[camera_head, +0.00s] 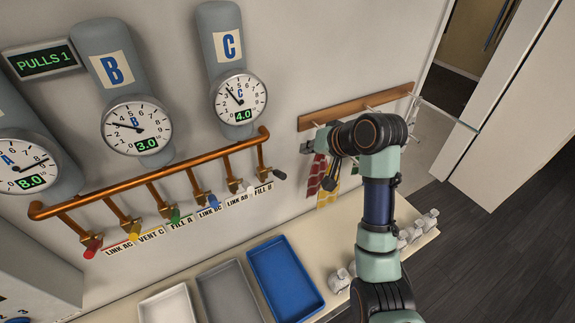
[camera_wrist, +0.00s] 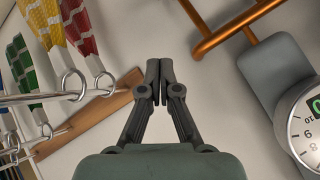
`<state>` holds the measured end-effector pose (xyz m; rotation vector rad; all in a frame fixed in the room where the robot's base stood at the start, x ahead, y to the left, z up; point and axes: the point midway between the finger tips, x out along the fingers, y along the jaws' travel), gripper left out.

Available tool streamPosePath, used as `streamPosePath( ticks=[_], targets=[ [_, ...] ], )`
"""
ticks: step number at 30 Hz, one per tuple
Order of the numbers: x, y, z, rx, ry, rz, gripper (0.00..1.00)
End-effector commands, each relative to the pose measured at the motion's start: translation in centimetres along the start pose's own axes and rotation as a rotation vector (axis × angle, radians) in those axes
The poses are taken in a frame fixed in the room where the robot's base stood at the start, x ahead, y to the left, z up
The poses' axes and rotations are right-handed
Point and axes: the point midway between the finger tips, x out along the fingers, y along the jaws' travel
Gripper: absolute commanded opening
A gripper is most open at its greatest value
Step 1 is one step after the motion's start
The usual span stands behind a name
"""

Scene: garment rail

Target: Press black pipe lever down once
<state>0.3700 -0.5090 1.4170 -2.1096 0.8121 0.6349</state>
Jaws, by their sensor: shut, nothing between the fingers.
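The black-tipped lever (camera_head: 279,174) is at the right end of the copper pipe (camera_head: 150,175), above the FILL B label (camera_head: 263,190). My gripper (camera_head: 307,147) is up and to the right of that lever, in front of the wall and apart from the lever. In the wrist view my gripper (camera_wrist: 160,70) has its fingertips together with nothing between them. The copper pipe (camera_wrist: 225,32) shows there at the upper right. The black lever does not show clearly in the wrist view.
Several other coloured levers line the pipe to the left, including a blue one (camera_head: 213,200). Gauge C (camera_head: 240,97) reads 4.0, and the display (camera_head: 42,60) reads PULLS 1. A wooden rail (camera_head: 345,107) holds hanging strips (camera_head: 316,177). A blue tray (camera_head: 285,280) lies below.

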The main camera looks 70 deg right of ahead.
Motion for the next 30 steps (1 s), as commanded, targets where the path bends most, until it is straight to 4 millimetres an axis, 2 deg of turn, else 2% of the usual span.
streamPosePath(
  ticks=[5, 17, 24, 30],
  targets=[
    [1.6, -0.1, 0.1, 0.001, -0.005, -0.001, 0.00],
    [10.0, -0.1, 0.1, -0.001, -0.005, 0.001, 0.00],
    [10.8, -0.1, 3.3, -0.001, -0.002, 0.000, 0.00],
    [11.0, -0.1, 4.0, -0.001, 0.000, 0.000, 0.00]
  ],
)
